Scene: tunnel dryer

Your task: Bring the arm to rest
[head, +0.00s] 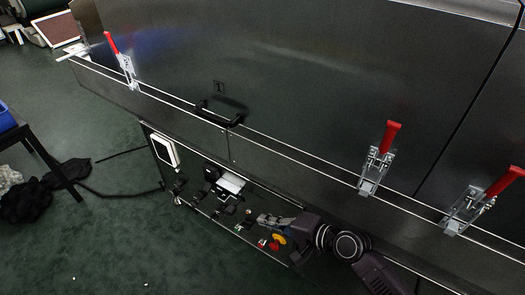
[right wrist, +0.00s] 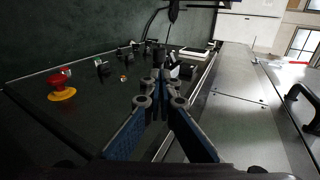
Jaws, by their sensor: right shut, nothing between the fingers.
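My right arm comes in from the lower right in the head view. Its gripper (head: 262,219) is in front of the lower control panel (head: 205,208) of the dryer, its fingers pointing left. In the right wrist view the fingers of the gripper (right wrist: 162,76) meet at the tips, with nothing held between them. A red knob on a yellow base (head: 277,240) sits just below the gripper in the head view. It also shows at the left of the right wrist view (right wrist: 62,92). I cannot tell how far the fingers are from the panel. My left gripper is not in view.
The steel dryer wall (head: 290,80) carries a black handle (head: 219,115) and several red-handled clamps (head: 378,158). A white-framed box (head: 164,150) and several switches are on the panel. A dark table (head: 42,155) and dark cloth (head: 66,174) are at left. The green floor between is mostly clear.

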